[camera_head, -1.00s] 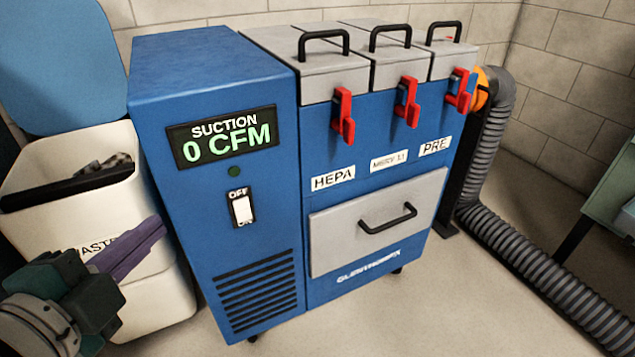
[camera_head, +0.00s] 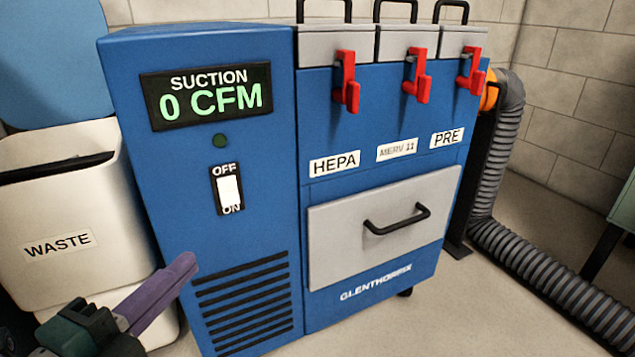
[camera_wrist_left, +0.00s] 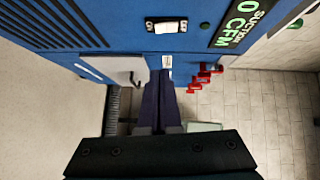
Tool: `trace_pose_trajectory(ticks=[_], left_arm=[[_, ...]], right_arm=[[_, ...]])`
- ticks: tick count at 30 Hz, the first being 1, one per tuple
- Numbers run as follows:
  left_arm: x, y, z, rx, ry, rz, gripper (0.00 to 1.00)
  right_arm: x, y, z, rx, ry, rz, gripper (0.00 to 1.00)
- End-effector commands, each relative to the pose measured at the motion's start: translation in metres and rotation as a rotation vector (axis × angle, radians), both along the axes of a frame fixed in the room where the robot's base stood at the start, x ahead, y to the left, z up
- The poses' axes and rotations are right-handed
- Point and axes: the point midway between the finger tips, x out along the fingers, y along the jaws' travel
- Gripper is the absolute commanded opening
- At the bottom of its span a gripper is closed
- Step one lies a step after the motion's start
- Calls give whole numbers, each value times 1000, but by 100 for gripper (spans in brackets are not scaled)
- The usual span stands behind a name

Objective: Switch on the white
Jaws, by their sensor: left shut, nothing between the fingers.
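The white rocker switch (camera_head: 229,189) sits in a black plate on the front of the blue suction unit (camera_head: 260,235), with OFF above it and ON below. It also shows at the top of the left wrist view (camera_wrist_left: 168,26). Above it, the display (camera_head: 207,96) reads SUCTION 0 CFM and a small round lamp (camera_head: 220,140) is dark green. My left gripper (camera_head: 188,263), with purple fingers, is shut and empty, below and left of the switch and apart from it. Its fingers also show in the wrist view (camera_wrist_left: 166,78). My right gripper is not in view.
A white WASTE bin (camera_head: 60,220) stands left of the unit, close to my left arm. Red latches (camera_head: 347,82), a grey drawer (camera_head: 380,228) with a black handle, and a grey hose (camera_head: 540,265) are to the right. Vent slots lie below the switch.

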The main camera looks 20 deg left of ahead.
Motion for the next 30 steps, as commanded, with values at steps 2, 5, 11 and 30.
trace_pose_trajectory(ticks=[2,5,11,30], left_arm=[[4,0,-1,0,-2,-1,0],[16,1,-3,1,-3,-2,0],[56,4,-8,2,-6,-3,0],[125,38,-14,-1,1,0,0]], right_arm=[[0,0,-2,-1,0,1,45],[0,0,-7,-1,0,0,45],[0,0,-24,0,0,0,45],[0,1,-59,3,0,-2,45]])
